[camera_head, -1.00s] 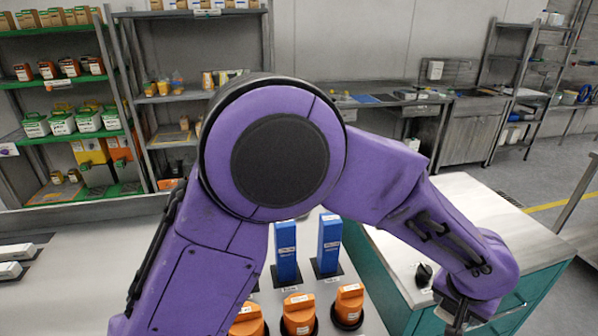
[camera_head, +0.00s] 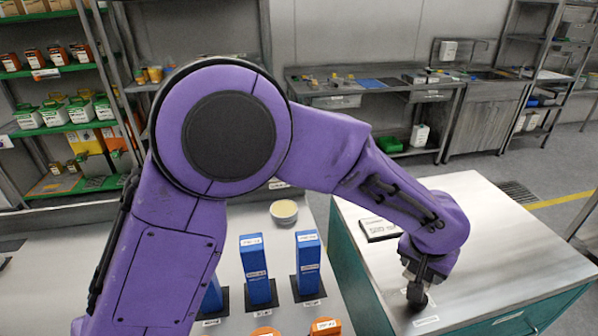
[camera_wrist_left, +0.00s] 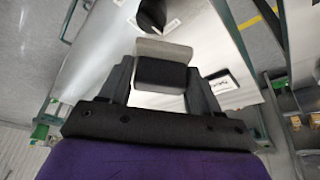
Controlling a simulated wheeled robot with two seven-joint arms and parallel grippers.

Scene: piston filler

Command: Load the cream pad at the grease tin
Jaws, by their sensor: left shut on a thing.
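My left gripper (camera_head: 418,272) is over the right-hand cabinet top, at the end of the purple arm. In the left wrist view its two fingers (camera_wrist_left: 160,85) are shut on a small pad (camera_wrist_left: 165,48), a pale grey slab with a dark block on its near side. The pad is hardly visible in the head view. A round tin (camera_head: 284,212) with a cream-coloured top stands on the long pale counter, left of the gripper and apart from it. My right gripper is not in view.
A dark knob-like piece (camera_head: 417,300) stands on the cabinet top (camera_head: 490,235) close to the left gripper. A black-framed plate (camera_head: 380,229) lies there too. Blue upright boxes (camera_head: 256,268) and orange-capped items (camera_head: 326,326) stand on the counter. The cabinet's right part is clear.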

